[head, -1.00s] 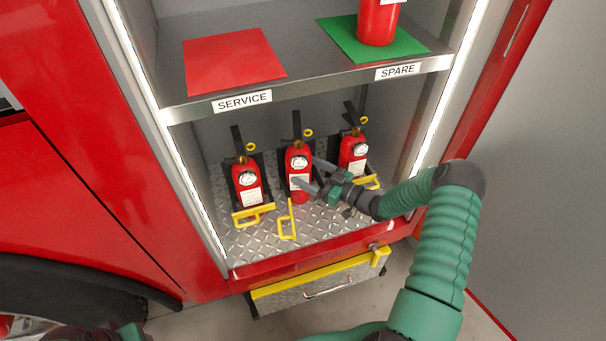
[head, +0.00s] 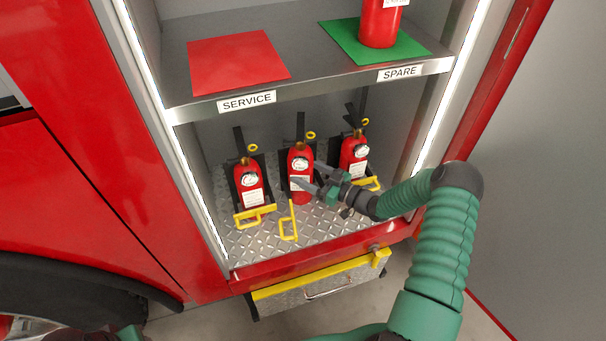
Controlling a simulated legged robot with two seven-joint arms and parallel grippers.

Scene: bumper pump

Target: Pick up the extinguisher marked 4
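Three red extinguishers stand on the lower compartment's diamond-plate floor: left (head: 249,184), middle (head: 299,162) and right (head: 354,154). Each has a white label and black handle; the numbers are too small to read. My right gripper (head: 306,174) reaches in from the right at the middle extinguisher. Its fingers are spread about the body, one across the front and one by the right side. I cannot tell whether they press on it. A yellow latch (head: 290,222) hangs swung out before the middle one; the left one's yellow bar (head: 254,214) lies across its front.
The shelf above holds a red mat (head: 236,62) over the SERVICE label (head: 247,102), and a green mat (head: 345,38) over the SPARE label (head: 400,73). Another extinguisher (head: 380,22) stands on the green mat. The red mat is bare.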

